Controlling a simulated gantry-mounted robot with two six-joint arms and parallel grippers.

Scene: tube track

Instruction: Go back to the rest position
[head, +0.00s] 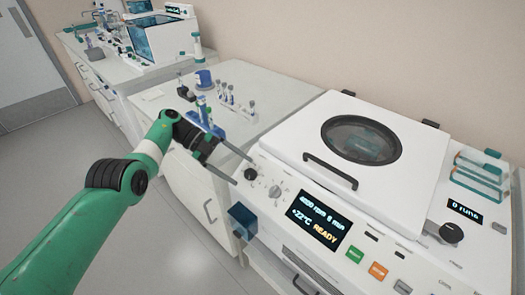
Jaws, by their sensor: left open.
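My left gripper (236,168) is at the end of the green arm that comes in from the lower left. Its two long fingers are apart, with nothing between them. It is in front of the left front corner of the white centrifuge (285,148), near a dark knob on its panel. I cannot tell whether a finger touches the panel. My right gripper is not in view.
The centrifuge lid (362,138) is shut, and its display (319,224) reads READY. A rack with several tubes (228,95) and a blue container (204,79) stand on the bench behind. Open floor (60,150) lies at the left.

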